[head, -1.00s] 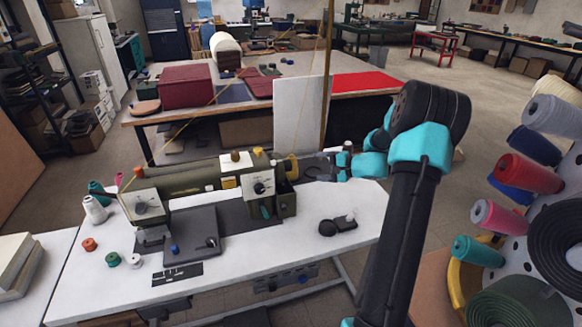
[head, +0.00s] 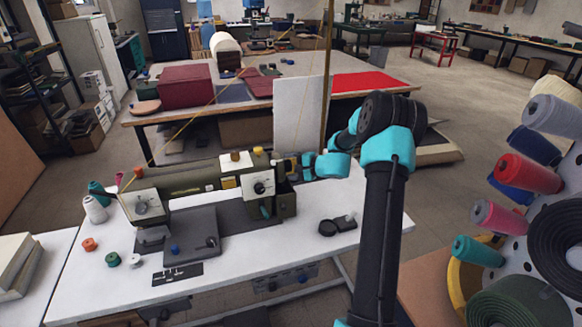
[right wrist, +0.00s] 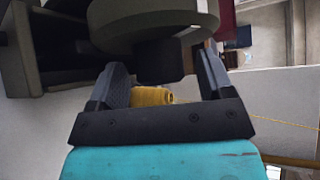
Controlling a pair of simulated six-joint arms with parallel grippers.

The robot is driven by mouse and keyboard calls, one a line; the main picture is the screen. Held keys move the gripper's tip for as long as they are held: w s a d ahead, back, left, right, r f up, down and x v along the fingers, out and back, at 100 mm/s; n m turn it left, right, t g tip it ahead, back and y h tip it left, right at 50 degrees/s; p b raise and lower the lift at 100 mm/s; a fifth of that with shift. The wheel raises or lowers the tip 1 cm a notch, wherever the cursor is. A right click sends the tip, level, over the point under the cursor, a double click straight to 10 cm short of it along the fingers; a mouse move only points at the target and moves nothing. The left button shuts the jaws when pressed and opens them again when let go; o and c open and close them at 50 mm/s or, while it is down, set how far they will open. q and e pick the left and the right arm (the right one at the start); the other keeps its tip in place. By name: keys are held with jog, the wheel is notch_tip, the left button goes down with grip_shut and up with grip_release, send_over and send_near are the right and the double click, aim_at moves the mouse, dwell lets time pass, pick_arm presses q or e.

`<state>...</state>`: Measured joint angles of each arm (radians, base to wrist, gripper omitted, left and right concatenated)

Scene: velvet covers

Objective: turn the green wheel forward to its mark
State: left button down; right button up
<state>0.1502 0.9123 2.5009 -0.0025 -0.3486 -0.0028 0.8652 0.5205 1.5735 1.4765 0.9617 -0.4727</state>
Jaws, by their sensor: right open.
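The olive-green sewing machine (head: 200,180) stands on the white table, its right end towards my right arm. In the right wrist view its green wheel (right wrist: 150,22) is a thick olive disc at the top, with a dark block-like hub (right wrist: 160,62) below it. My right gripper (right wrist: 163,75) is open, one finger on each side of the hub; I cannot tell whether they touch it. In the head view the right gripper (head: 296,166) is at the machine's right end and hides most of the wheel. I cannot make out the mark. My left gripper is out of view.
A black round item (head: 328,227) lies on the white table (head: 300,240), right of the machine. Spools (head: 112,258) lie at its front left. A rack of coloured thread cones (head: 528,174) stands at the right. A white panel (head: 298,115) stands behind.

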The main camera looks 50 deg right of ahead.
jog(key=shift+c, duration=0.4)
jog(key=c, duration=0.8)
jog(key=shift+c, duration=0.2)
jog(key=shift+f+t, duration=0.1)
jog(key=shift+t, duration=0.2)
jog(key=shift+n+t, duration=0.4)
jog(key=o, duration=0.9)
jog(key=shift+s, duration=0.1)
